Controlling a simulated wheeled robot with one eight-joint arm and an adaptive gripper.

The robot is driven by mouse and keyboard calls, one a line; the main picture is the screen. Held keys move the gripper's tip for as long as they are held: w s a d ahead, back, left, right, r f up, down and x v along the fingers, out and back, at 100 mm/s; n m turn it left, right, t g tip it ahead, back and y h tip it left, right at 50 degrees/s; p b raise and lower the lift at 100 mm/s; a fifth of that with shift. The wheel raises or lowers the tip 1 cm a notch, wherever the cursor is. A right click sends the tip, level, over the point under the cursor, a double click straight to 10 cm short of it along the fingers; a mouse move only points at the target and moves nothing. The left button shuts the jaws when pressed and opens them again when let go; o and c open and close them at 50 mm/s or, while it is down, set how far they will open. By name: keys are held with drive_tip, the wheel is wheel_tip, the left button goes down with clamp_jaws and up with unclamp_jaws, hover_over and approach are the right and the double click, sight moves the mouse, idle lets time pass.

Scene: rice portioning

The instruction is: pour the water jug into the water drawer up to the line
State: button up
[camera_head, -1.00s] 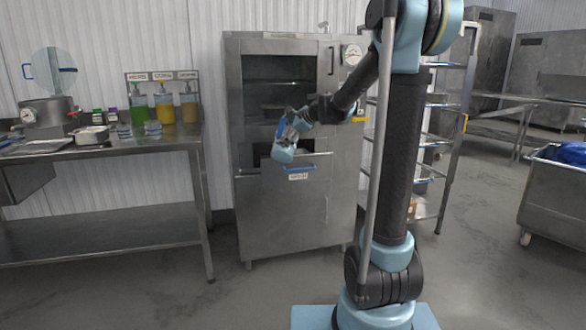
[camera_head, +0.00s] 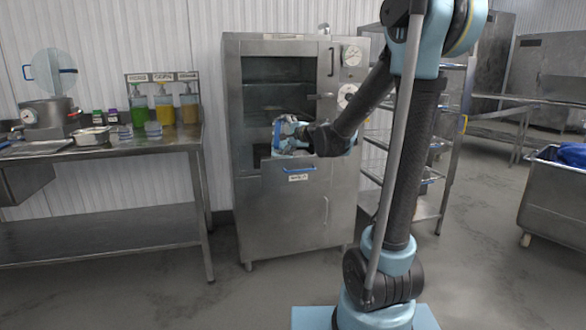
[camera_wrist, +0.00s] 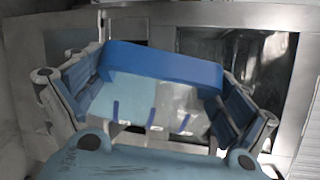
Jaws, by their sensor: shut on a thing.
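My gripper (camera_head: 300,134) is at the front of the steel cabinet, just above the drawer. In the wrist view my gripper (camera_wrist: 163,78) has a finger on each side of a blue handle and is shut on it. The handle belongs to the water jug (camera_wrist: 165,65). In the head view the pale, clear jug (camera_head: 283,133) is small and partly hidden by the gripper; its exact tilt and water level cannot be read. The water drawer (camera_head: 299,187) has a blue handle and a small label. Its inside and fill line are hidden.
The steel cabinet (camera_head: 235,100) has an open upper bay and dials at right. A steel table (camera_head: 150,143) at left carries pots, cups and coloured bottles. A wire rack (camera_head: 425,212) stands at right behind my arm. The floor in front is clear.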

drive_tip(key=shift+s+a+f+n+t+y+b, duration=0.15)
drive_tip(key=shift+s+f+n+t+y+b, duration=0.15)
drive_tip(key=shift+s+f+n+t+b, duration=0.35)
drive_tip(key=shift+s+a+f+n+t+b, duration=0.1)
drive_tip(key=shift+f+n+t+b, duration=0.15)
drive_tip(key=shift+n+t+b, duration=0.5)
drive_tip(key=shift+s+f+y+b, duration=0.15)
drive_tip(key=shift+y+b, duration=0.15)
drive_tip(key=shift+b, duration=0.35)
drive_tip(key=s+d+r, duration=0.3)
drive_tip(key=s, duration=0.8)
drive_tip(key=shift+s, duration=0.25)
idle(0.4)
